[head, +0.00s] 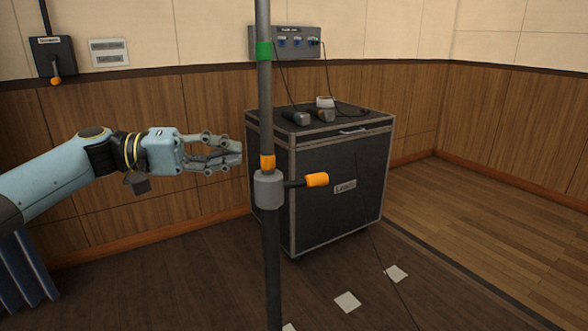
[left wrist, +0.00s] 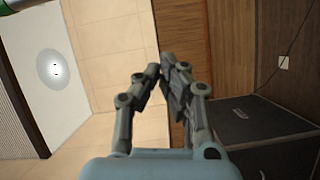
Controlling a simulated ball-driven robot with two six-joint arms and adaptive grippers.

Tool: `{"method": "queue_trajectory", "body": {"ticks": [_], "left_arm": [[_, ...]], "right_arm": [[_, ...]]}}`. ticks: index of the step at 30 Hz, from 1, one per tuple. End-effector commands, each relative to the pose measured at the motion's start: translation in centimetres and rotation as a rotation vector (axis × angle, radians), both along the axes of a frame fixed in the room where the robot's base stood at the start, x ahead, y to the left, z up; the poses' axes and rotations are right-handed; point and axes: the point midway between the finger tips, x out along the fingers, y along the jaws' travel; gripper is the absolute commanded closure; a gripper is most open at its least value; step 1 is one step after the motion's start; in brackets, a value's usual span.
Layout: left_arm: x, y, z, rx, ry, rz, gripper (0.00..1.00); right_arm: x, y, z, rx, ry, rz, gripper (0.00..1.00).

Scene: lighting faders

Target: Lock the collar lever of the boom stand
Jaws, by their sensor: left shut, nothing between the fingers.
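The boom stand's vertical pole (head: 265,120) rises through the middle of the head view. Its grey collar (head: 269,190) sits partway up the pole, with an orange band just above it. The collar lever (head: 316,180) has an orange grip and sticks out to the right, roughly level. My left gripper (head: 240,154) is left of the pole, a little higher than the collar, shut and empty, and does not appear to touch the stand. Its closed fingers also show in the left wrist view (left wrist: 165,78), where the collar and lever are not seen. My right gripper is not in view.
A black road case (head: 340,190) stands behind the pole, with microphones (head: 297,117) and cables on top. A wall panel (head: 284,42) and a switch box (head: 52,56) hang on the back wall. White squares (head: 347,302) lie on the floor. The floor at right is clear.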

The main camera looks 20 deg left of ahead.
Motion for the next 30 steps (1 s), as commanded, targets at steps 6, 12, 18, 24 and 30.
{"method": "queue_trajectory", "body": {"ticks": [6, 12, 18, 24, 30], "left_arm": [[0.1, -0.3, 0.0, -0.001, 0.0, 0.001, 1.0], [1.3, -2.5, -0.1, -0.005, -0.003, 0.0, 1.0], [3.4, -6.4, -0.3, -0.006, -0.001, 0.001, 1.0], [4.1, -9.6, -0.8, 0.0, 0.003, -0.001, 1.0], [2.3, -11.1, -1.2, -0.001, 0.002, 0.0, 1.0]], "right_arm": [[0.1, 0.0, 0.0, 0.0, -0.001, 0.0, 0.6], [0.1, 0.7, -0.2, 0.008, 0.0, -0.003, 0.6], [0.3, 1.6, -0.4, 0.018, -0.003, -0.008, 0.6], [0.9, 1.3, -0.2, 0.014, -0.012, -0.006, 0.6], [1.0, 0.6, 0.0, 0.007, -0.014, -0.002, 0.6]]}}
